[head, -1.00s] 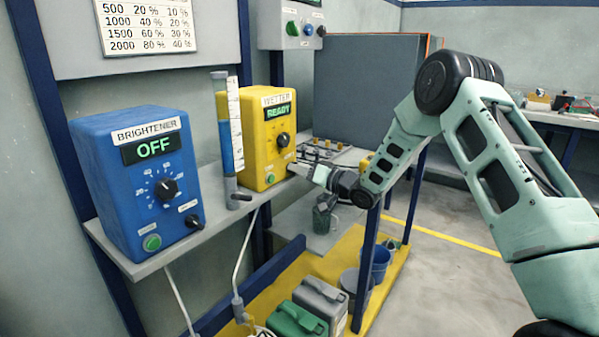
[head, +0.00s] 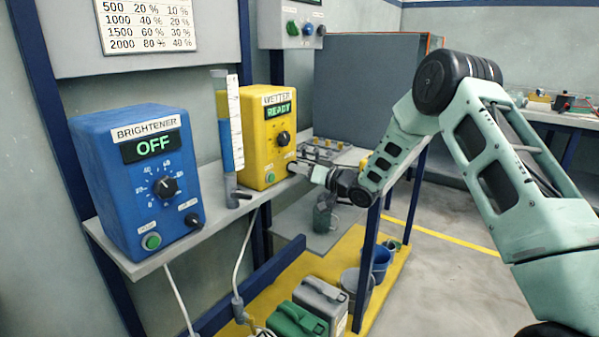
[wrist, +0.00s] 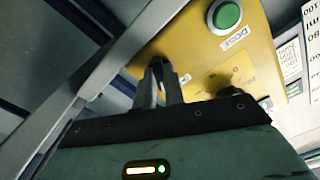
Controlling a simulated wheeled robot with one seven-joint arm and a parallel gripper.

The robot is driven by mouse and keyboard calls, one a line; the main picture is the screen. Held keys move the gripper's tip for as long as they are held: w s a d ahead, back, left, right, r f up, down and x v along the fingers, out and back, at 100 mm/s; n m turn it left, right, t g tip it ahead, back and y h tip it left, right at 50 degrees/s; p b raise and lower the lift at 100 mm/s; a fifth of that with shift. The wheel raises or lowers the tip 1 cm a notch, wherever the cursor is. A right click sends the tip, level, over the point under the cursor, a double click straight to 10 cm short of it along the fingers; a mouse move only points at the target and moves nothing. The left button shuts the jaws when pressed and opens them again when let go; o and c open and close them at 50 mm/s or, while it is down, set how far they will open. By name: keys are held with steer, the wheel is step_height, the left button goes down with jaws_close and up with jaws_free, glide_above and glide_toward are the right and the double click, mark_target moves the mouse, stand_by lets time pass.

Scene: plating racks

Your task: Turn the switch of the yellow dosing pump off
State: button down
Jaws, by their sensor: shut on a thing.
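The yellow dosing pump (head: 250,150), labelled WETTER, stands on the shelf and its green display (head: 279,109) reads READY. It has a black dial (head: 283,139) and a green button, marked DOSE in the wrist view (wrist: 228,15). My gripper (head: 292,168) is at the lower right of the pump's front face. In the wrist view its two fingers (wrist: 162,82) reach to the yellow face and are shut on the small dark switch (wrist: 184,79), which is mostly hidden by them. The switch's position cannot be made out.
A blue pump (head: 95,180), labelled BRIGHTENER with display OFF, stands to the left on the shelf (head: 180,245). A measuring tube (head: 231,130) stands between the pumps. Canisters (head: 320,300) and buckets stand below. Open floor lies at right.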

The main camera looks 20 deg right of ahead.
steer(key=shift+f+n+b, duration=0.1)
steer(key=shift+n+b, duration=4.55)
steer(key=shift+n, duration=1.85)
steer(key=c, duration=1.5)
jaws_free()
steer(key=p+v, duration=0.1)
steer(key=v, duration=1.6)
steer(key=shift+s+d+p, duration=0.15)
steer(key=shift+p, duration=0.2)
